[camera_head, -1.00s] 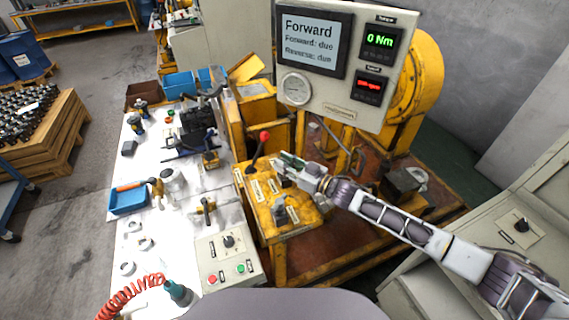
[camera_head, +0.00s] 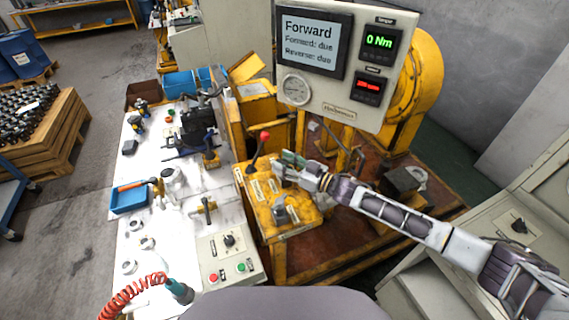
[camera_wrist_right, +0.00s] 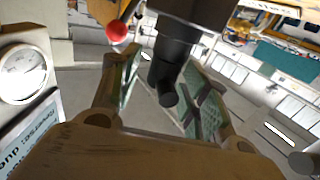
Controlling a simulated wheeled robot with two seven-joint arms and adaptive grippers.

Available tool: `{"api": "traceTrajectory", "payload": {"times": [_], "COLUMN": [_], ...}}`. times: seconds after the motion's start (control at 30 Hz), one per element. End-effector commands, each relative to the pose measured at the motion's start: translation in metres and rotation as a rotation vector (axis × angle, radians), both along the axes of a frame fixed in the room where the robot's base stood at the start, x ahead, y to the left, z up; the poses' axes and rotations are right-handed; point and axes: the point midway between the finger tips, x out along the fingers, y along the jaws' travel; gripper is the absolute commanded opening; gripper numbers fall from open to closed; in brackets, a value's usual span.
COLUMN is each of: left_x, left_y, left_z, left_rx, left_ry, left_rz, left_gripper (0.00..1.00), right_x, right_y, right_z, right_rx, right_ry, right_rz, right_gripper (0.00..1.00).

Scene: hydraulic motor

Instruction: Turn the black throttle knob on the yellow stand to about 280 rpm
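The yellow stand (camera_head: 262,214) is right of the white table, with a red-balled lever (camera_head: 265,136) on it. My right gripper (camera_head: 283,164) reaches over the stand's top from the right. In the right wrist view its two green-padded fingers (camera_wrist_right: 165,82) are apart, on either side of a black cylindrical part (camera_wrist_right: 178,45), which looks like the throttle knob. I cannot tell whether they touch it. The gripper hides that part in the head view. The lever's red ball (camera_wrist_right: 117,31) is beside the left finger. My left gripper is out of view.
The display panel (camera_head: 330,98) reads "Forward", with "due" on both lines below. Its green display reads 0 Nm; the red speed display (camera_head: 367,88) is too small to read surely. A grey fitting (camera_head: 280,212) stands on the stand's near part. A control box (camera_head: 228,258) is at left.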

Motion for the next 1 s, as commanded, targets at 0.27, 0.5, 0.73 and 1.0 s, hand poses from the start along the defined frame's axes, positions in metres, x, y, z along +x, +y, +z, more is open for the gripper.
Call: {"api": "traceTrajectory", "payload": {"times": [0.27, 0.5, 0.73, 1.0], "left_x": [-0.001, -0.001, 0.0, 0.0], "left_y": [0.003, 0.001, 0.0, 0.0], "left_z": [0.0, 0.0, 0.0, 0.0], "left_rx": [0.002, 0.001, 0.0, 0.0], "left_ry": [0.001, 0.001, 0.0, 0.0], "left_rz": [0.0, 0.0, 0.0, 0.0], "left_gripper": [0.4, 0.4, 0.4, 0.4], "right_x": [0.0, -0.004, -0.014, -0.029], "right_y": [0.0, -0.008, -0.023, -0.047], "right_z": [0.0, 0.0, 0.0, -0.001], "right_rx": [0.0, -0.001, -0.001, -0.001], "right_ry": [0.0, 0.0, 0.0, 0.0], "right_rz": [0.0, -0.001, -0.001, -0.002], "right_gripper": [0.46, 0.46, 0.46, 0.46]}}
